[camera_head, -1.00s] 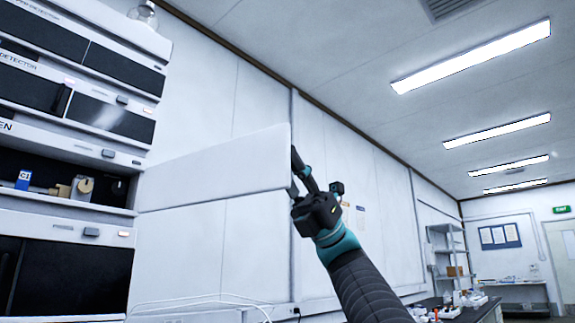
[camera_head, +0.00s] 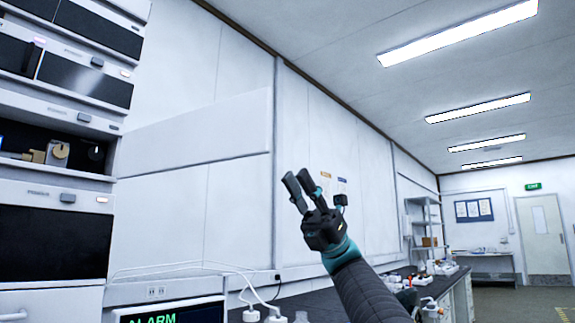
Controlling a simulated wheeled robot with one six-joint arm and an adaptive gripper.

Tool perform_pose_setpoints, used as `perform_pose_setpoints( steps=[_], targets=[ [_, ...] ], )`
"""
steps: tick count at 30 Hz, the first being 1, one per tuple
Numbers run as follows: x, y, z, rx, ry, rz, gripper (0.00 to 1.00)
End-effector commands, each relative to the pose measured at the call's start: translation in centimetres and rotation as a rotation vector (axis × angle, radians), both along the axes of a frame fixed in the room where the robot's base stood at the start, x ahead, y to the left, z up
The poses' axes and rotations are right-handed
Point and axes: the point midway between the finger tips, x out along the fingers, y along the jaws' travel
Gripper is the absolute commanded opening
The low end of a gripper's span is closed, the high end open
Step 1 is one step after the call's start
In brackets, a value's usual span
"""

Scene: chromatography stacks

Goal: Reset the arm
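My gripper (camera_head: 296,176) is raised in the middle of the view, in front of the white wall. It is black with teal bands at the wrist, and its dark sleeved arm rises from the bottom edge. The two fingers point up and to the left, with a gap between them. Nothing shows between them. In the picture the fingertips lie just right of the white panel's edge and do not appear to touch anything.
A chromatography stack (camera_head: 55,240) stands at the left, with a white panel (camera_head: 200,130) beside it. A dark bench (camera_head: 345,288) runs along the wall. A display reading ALARM (camera_head: 168,313) and white plugs (camera_head: 262,312) are at the bottom. Open floor (camera_head: 510,298) lies at the right.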

Motion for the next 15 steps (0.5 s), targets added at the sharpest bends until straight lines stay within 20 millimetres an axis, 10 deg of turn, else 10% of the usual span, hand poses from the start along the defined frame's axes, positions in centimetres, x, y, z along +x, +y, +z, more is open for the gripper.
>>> perform_pose_setpoints(
  steps=[15],
  targets=[
    [0.38,-0.44,-0.61,0.000,-0.001,0.001,0.21]
  ],
)
